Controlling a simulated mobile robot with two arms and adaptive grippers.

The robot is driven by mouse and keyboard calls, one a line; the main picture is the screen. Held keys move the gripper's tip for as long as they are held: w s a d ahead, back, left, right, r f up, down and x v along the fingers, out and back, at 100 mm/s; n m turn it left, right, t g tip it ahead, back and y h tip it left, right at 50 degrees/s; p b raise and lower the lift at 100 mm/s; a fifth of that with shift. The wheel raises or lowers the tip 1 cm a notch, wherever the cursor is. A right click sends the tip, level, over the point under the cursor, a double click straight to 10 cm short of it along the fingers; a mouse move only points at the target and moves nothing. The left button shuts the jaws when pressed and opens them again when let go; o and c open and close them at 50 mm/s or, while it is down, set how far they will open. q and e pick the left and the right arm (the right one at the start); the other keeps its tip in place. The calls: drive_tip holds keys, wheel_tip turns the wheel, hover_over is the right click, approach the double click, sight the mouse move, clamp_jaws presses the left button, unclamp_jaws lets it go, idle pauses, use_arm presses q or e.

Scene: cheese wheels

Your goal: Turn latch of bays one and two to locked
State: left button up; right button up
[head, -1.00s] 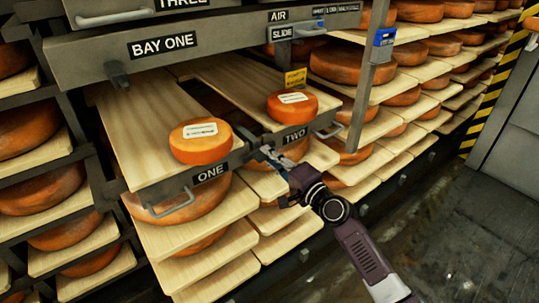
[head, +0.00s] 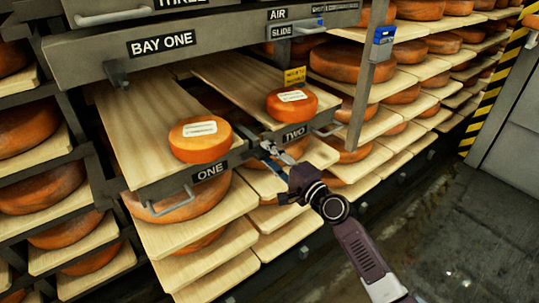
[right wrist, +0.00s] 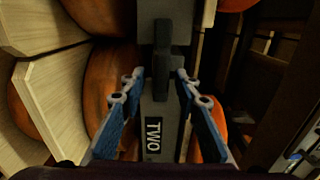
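My right gripper (head: 270,150) is at the front rail between the boards marked ONE (head: 210,171) and TWO (head: 294,133). In the right wrist view its two blue fingers (right wrist: 159,85) are spread on either side of a dark upright piece (right wrist: 162,72), apparently a latch, beside the TWO plate (right wrist: 153,136). Small gaps show between the fingers and this piece. In the head view the gripper mostly hides it. A dark fitting (head: 116,72) hangs below the BAY ONE beam (head: 90,60); I cannot tell its setting. My left gripper is not in view.
A labelled orange cheese (head: 200,141) stands on board ONE, and another (head: 291,104) on board TWO. A metal handle (head: 172,205) sticks out below ONE. A steel post (head: 368,80) stands right of the bays. Open floor (head: 460,230) lies at the right.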

drive_tip(key=v, duration=1.2)
idle(0.4)
